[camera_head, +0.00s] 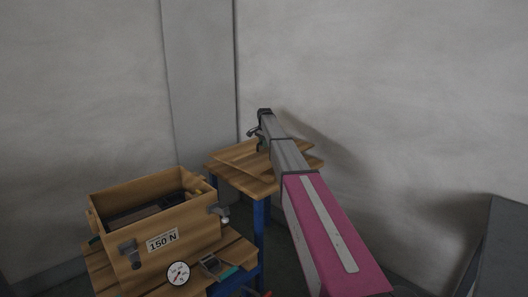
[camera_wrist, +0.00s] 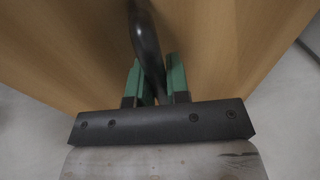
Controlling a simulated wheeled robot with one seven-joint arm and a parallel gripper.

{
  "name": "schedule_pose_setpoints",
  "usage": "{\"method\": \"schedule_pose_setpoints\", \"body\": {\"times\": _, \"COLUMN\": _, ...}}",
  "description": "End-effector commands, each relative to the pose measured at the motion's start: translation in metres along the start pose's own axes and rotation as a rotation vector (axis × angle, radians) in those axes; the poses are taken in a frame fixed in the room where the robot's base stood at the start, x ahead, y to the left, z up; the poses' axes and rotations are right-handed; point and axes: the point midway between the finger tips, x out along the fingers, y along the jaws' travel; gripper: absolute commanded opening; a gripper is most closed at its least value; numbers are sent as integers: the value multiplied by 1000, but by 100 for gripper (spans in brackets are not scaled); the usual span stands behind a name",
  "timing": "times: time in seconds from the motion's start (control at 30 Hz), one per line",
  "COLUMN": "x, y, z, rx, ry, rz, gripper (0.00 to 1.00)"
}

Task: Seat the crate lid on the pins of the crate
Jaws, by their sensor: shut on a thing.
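The wooden crate (camera_head: 155,222) stands open at the lower left in the head view, with a "150 N" label and metal latches on its sides. Dark contents show inside; its pins cannot be made out. The crate lid (camera_head: 240,156) is a flat wooden panel over a small side table, right of and behind the crate; it also fills the wrist view (camera_wrist: 75,50). My gripper (camera_head: 262,146) is above the lid. In the wrist view its green fingers (camera_wrist: 155,78) are shut on the lid's black handle (camera_wrist: 147,45). I cannot tell whether the lid touches the table.
The side table (camera_head: 257,188) has a wooden top and blue legs. The crate's wooden bench (camera_head: 240,252) also carries a round gauge (camera_head: 178,274) and a small device (camera_head: 214,266) in front of the crate. Grey walls stand close behind. A dark grey box (camera_head: 503,250) is at the right edge.

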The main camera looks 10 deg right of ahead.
Motion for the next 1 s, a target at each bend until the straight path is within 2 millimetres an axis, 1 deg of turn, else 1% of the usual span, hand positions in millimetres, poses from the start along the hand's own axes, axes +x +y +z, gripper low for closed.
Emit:
{"method": "schedule_pose_setpoints", "body": {"times": 0.03, "x": -6, "y": -5, "z": 17, "rx": -4, "ry": -3, "rz": -1, "gripper": 0}}
{"method": "schedule_pose_setpoints", "body": {"times": 0.1, "x": -16, "y": -11, "z": 30, "rx": -5, "ry": -4, "rz": 0, "gripper": 0}}
{"method": "schedule_pose_setpoints", "body": {"times": 0.3, "x": -42, "y": -26, "z": 65, "rx": -4, "ry": -3, "rz": 0, "gripper": 0}}
{"method": "schedule_pose_setpoints", "body": {"times": 0.43, "x": -54, "y": -35, "z": 83, "rx": -4, "ry": -3, "rz": 0, "gripper": 0}}
{"method": "schedule_pose_setpoints", "body": {"times": 0.6, "x": -65, "y": -41, "z": 96, "rx": -2, "ry": -3, "rz": 0, "gripper": 0}}
{"method": "schedule_pose_setpoints", "body": {"times": 0.7, "x": -68, "y": -43, "z": 101, "rx": -2, "ry": -3, "rz": 0, "gripper": 0}}
{"method": "schedule_pose_setpoints", "body": {"times": 1.0, "x": -69, "y": -44, "z": 102, "rx": -2, "ry": -4, "rz": 0, "gripper": 0}}
